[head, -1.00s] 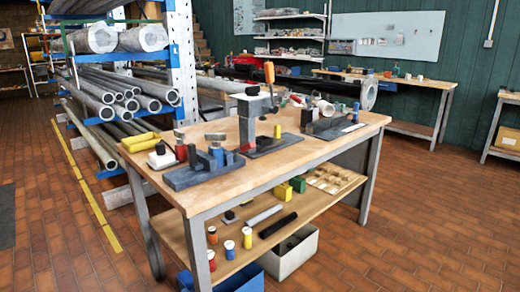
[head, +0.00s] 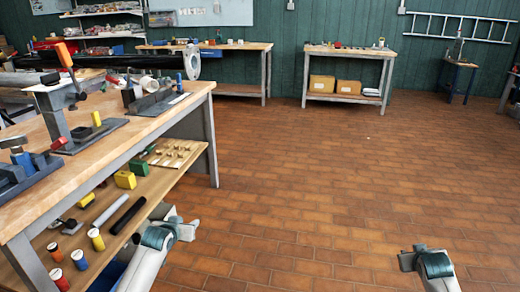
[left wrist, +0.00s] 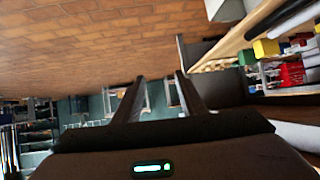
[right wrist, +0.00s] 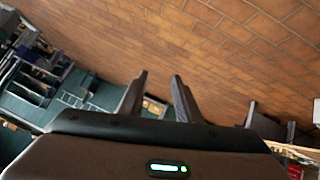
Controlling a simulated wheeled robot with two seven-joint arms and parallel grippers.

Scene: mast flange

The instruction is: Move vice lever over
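A lever with an orange handle (head: 64,55) stands up from a grey device with a pale top (head: 54,100) on the workbench at the left of the head view. I take this to be the vice lever; it leans slightly. My left gripper (head: 184,228) is low in front of the bench, well away from the lever. In the left wrist view its two fingers (left wrist: 160,76) are apart with nothing between them. My right gripper (head: 408,258) is over open floor at the lower right. Its fingers (right wrist: 159,75) are also apart and empty. Neither wrist view clearly shows the lever.
The wooden workbench (head: 120,140) has a lower shelf (head: 150,185) with coloured cans, blocks and bars. Other fixtures (head: 155,100) stand on its top. Another bench (head: 345,52) is at the back wall. The brick floor (head: 330,170) to the right is clear.

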